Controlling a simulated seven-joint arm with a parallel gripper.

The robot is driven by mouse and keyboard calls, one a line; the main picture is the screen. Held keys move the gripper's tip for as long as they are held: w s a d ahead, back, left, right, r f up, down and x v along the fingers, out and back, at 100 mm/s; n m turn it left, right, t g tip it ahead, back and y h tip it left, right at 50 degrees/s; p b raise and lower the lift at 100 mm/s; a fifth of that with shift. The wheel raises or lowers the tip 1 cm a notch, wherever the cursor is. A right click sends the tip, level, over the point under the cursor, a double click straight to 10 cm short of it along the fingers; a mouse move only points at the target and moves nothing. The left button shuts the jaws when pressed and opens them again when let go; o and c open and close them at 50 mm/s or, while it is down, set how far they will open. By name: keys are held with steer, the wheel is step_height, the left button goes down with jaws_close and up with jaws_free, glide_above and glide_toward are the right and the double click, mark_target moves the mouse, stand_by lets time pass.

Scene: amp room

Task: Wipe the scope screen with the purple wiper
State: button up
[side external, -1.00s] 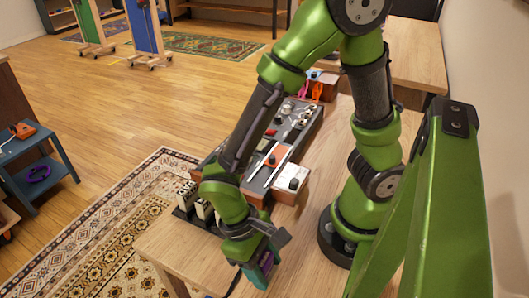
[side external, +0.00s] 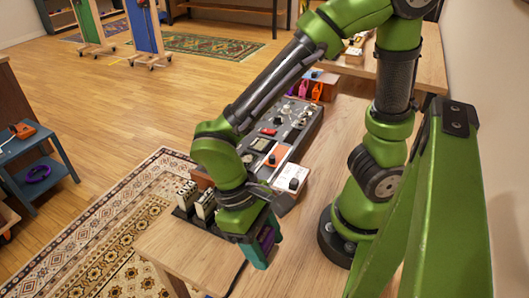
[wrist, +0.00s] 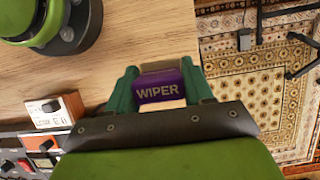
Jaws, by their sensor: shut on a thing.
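The purple wiper (wrist: 157,91), with "WIPER" written on it, is held between the teal fingers of my gripper (wrist: 158,88) in the wrist view. My gripper also shows in the side view (side external: 266,245), above the near part of the wooden table, with a bit of purple between its fingers. A dark screen-like square (side external: 262,144) sits on the equipment panel, partly beside my arm; I cannot tell for sure that it is the scope screen. My gripper is apart from the panel, on its near side.
The panel (side external: 297,127) carries knobs, an orange module (side external: 276,156) and a white module (side external: 291,178). A rack of pale blocks (side external: 204,205) stands at the table's left edge. Bare wooden tabletop (side external: 185,245) lies at the front. Colored items (side external: 303,88) stand behind the panel.

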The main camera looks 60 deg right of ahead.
mark_target(254, 166)
steer(key=w+d+m+y, duration=0.1)
steer(key=w+d+m, duration=0.3)
steer(key=d, duration=0.1)
steer(key=w+d+r+m+t+y, duration=0.1)
steer(key=w+d+m, duration=0.2)
steer(key=w+d, duration=0.2)
steer(key=w+d+m+t+y, duration=0.1)
steer(key=w+d+m, duration=0.3)
steer(key=d, duration=0.2)
steer(key=shift+w+d+r+m+y, duration=0.2)
steer(key=shift+d+m+y, duration=0.1)
steer(key=shift+d+y, duration=0.1)
steer(key=w+d+r+m+t, duration=0.25)
steer(key=d+m, duration=0.35)
steer(key=d, duration=0.4)
steer(key=shift+y, duration=0.4)
steer(key=shift+a+f, duration=0.2)
steer(key=shift+f, duration=3.75)
steer(key=shift+w+f, duration=0.2)
steer(key=shift+f, duration=0.1)
steer(key=shift+w, duration=0.4)
steer(key=shift+c, duration=0.3)
steer(key=shift+w+f, duration=0.25)
steer(key=shift+w, duration=2)
steer(key=shift+s, duration=2.95)
step_height(254, 166, up, 8)
steer(key=shift+r, duration=0.2)
steer(key=shift+w+f, duration=0.1)
steer(key=shift+f, duration=0.15)
